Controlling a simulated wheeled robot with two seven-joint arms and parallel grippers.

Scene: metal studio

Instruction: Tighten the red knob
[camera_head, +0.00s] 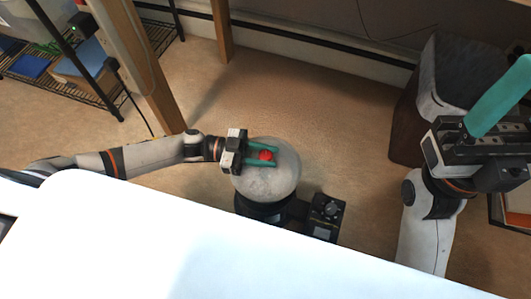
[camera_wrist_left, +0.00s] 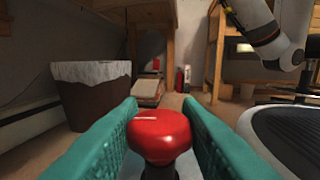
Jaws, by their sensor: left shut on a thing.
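The red knob (camera_head: 265,155) sits on top of a round, pale grey dome (camera_head: 268,184) in the head view. My left gripper (camera_head: 262,154) reaches in from the left, its two teal fingers on either side of the knob and shut on it. In the left wrist view the knob (camera_wrist_left: 160,134) stands between the teal fingers, with a short pale line on its top. My right gripper (camera_head: 497,97) is raised at the right of the head view, away from the knob. One teal finger shows; its opening cannot be judged.
A black base with a dial box (camera_head: 325,215) stands below the dome. A brown bin with a pale liner (camera_head: 437,75) is at the right. A wire shelf (camera_head: 140,50) and wooden posts (camera_head: 150,85) are at the left. Carpet (camera_head: 300,105) behind the dome is clear.

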